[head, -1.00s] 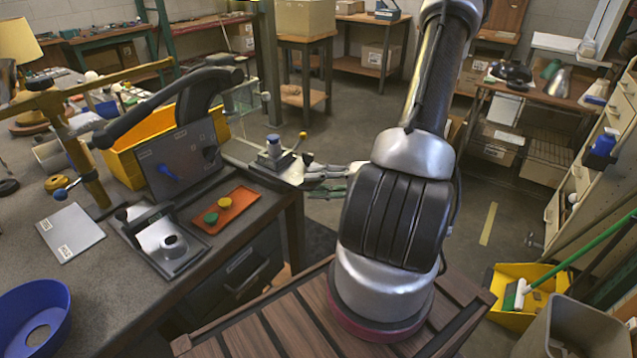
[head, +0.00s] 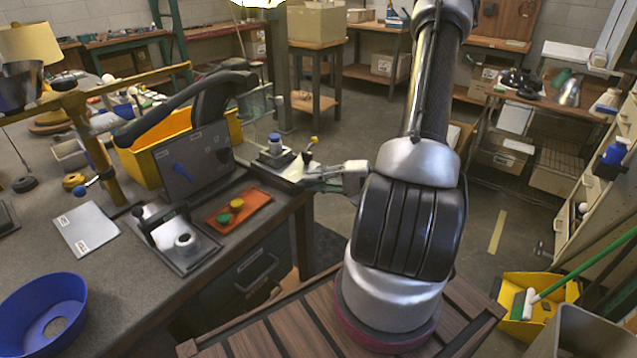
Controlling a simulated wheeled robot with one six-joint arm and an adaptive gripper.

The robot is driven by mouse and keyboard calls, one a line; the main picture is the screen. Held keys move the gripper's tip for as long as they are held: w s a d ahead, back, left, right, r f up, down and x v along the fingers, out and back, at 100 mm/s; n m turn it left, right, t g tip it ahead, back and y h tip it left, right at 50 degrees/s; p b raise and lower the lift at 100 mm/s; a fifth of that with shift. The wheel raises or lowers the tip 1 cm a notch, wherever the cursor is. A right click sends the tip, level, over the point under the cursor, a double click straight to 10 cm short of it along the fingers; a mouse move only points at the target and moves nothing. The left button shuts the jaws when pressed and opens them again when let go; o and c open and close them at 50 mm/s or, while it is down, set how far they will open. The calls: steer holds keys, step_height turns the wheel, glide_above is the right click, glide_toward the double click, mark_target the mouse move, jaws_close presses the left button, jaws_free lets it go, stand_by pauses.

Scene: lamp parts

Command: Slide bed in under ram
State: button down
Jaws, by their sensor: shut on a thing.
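The bed (head: 288,170) is a pale metal plate at the right edge of the bench. It carries a small fixture with a blue-capped post (head: 274,143) and a yellow-tipped black lever (head: 309,152). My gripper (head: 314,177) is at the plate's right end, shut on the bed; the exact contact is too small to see. The press (head: 212,105) has a thick black curved frame and a long black handle (head: 160,115). Its ram is hidden, apparently behind the upright grey panel (head: 195,160). The bed's outer part and the fixture are right of this panel.
In front of the panel lie an orange tray (head: 252,212) with green and yellow pieces and a dark tray with a metal fixture (head: 187,243). A yellow bin (head: 150,160) stands behind the panel. A blue ring-shaped bowl (head: 40,310) is at front left. Clear floor lies beyond my arm.

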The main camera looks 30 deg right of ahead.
steer(key=c, duration=1.5)
jaws_free()
steer(key=v, duration=1.2)
steer(key=shift+c, duration=0.5)
